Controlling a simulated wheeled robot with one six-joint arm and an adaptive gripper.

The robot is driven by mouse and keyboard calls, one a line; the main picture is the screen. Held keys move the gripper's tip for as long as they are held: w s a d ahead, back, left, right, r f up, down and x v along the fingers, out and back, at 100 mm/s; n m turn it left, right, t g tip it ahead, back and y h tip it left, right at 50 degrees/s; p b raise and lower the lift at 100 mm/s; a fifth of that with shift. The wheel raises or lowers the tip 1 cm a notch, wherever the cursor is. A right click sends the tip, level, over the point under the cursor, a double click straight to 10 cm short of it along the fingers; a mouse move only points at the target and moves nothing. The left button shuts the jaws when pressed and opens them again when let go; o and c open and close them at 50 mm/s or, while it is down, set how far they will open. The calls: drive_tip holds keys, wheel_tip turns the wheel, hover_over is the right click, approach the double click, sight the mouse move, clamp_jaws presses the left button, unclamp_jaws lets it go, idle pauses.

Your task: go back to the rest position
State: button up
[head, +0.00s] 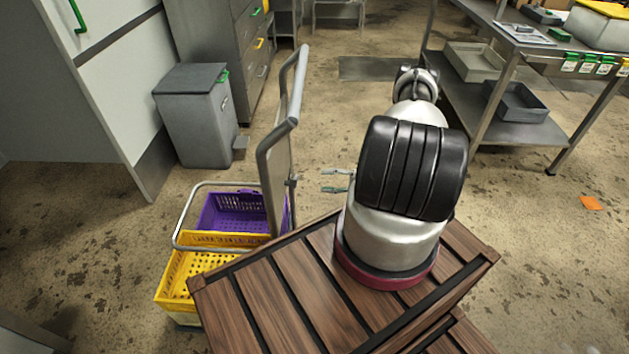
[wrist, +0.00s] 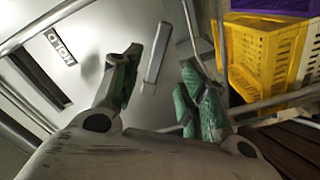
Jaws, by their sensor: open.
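My gripper (head: 335,180) shows only as two greenish fingertips just left of my arm in the head view; the arm hides the rest. In the wrist view my gripper (wrist: 160,85) is open, its two green-padded fingers apart with nothing between them. Behind the fingers is a pale panel (wrist: 95,50) with a label reading "HOLD" and a grey bar-like handle. My arm rises from the slatted wooden top and is folded, its black joint toward the camera.
A trolley with a grey tubular handle (head: 279,130) stands left of my arm, holding a yellow crate (head: 176,277) and a purple crate (head: 232,213). A grey bin (head: 195,115) stands at back left. A steel table (head: 520,134) with trays is at right. Floor between is open.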

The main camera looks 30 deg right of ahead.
drive_tip(key=shift+s+d, duration=0.25)
drive_tip(key=shift+d, duration=0.15)
